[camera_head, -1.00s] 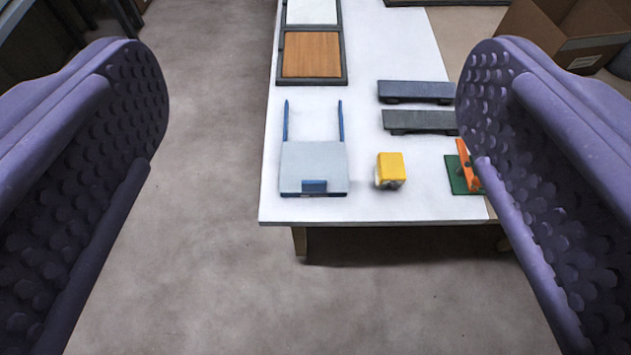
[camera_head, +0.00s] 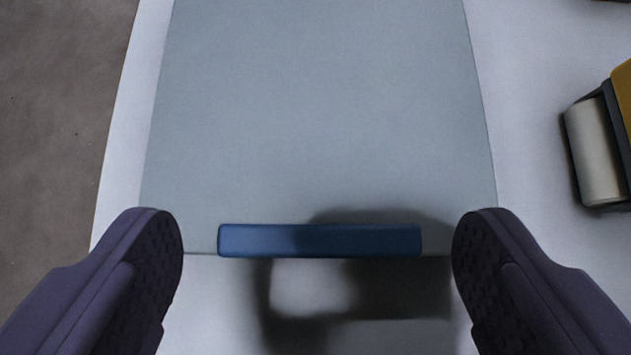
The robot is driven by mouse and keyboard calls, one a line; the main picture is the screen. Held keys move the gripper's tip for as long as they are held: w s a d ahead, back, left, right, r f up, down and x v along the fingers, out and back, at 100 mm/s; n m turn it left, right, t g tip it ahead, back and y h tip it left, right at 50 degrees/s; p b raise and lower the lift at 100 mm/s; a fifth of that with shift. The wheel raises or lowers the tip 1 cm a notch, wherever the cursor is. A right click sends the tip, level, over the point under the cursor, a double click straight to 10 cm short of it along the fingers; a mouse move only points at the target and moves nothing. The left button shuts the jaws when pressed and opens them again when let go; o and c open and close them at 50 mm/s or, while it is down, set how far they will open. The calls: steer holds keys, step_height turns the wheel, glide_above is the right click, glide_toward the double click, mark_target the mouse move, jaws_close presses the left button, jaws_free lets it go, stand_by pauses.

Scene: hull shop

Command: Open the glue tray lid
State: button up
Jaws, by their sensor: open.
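The glue tray's flat grey lid (camera_head: 315,120) fills the middle of the view and looks shut. A blue bar handle (camera_head: 320,240) runs along its near edge. My gripper (camera_head: 317,240) is open and empty, with one purple finger to the left of the handle and one to the right. Neither finger appears to touch it. The gripper's shadow falls over the handle and the table in front. The far end of the tray, with its blue rails, is out of view.
A yellow block-like tool with a pale roller (camera_head: 597,150) lies on the white tabletop (camera_head: 535,120) to the right of the lid. The table's left edge runs close beside the lid, with bare floor (camera_head: 55,110) beyond it.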

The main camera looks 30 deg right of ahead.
mark_target(320, 244)
steer(key=b+x, duration=0.1)
steer(key=x, duration=0.3)
steer(key=shift+w+d+f, duration=0.1)
steer(key=shift+w+f, duration=0.05)
steer(key=shift+c, duration=0.2)
